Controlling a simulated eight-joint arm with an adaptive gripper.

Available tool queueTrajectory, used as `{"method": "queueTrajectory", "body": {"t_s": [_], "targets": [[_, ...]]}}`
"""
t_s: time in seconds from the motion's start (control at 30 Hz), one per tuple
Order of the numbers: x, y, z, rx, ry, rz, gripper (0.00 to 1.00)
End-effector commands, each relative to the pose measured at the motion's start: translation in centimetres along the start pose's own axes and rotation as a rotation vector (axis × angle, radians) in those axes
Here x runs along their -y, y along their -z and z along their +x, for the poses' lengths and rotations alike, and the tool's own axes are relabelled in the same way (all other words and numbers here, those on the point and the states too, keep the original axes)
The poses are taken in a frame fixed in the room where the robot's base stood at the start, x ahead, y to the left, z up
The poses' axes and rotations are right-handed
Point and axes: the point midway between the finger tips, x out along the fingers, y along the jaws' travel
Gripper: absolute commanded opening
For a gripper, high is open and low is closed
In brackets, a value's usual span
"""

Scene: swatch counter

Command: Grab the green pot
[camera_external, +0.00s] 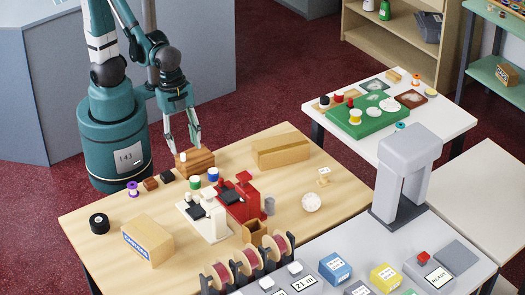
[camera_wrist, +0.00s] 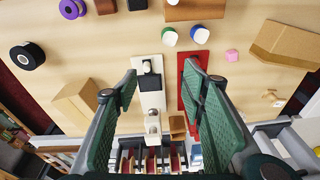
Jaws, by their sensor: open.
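The green pot (camera_external: 195,182) is a small round pot with a pale top and a green side. It stands on the wooden table beside a similar blue pot (camera_external: 213,174). In the wrist view the green pot (camera_wrist: 169,37) lies beyond my fingertips, left of the blue pot (camera_wrist: 200,34). My gripper (camera_external: 186,145) is open and empty. It hangs above the table's back edge, over the brown wooden block (camera_external: 198,163) and apart from the green pot. In the wrist view my gripper's (camera_wrist: 161,70) two green fingers are spread wide.
A white device (camera_external: 205,218) and a red device (camera_external: 240,198) stand in front of the pots. A purple spool (camera_external: 132,188), a black roll (camera_external: 99,223) and cardboard boxes (camera_external: 148,240) are around the table. Bare wood lies left of the white device.

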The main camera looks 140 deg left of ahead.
Motion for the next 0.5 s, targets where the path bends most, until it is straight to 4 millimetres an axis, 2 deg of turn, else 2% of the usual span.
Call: {"method": "queueTrajectory", "body": {"t_s": [0.03, 0.3, 0.5], "targets": [[0.3, -0.1, 1.1, 0.015, -0.003, 0.003, 0.41], [1.6, -1.0, 5.4, 0.097, -0.027, 0.023, 0.41], [2.3, -1.7, 8.0, 0.146, -0.045, 0.037, 0.41]]}}
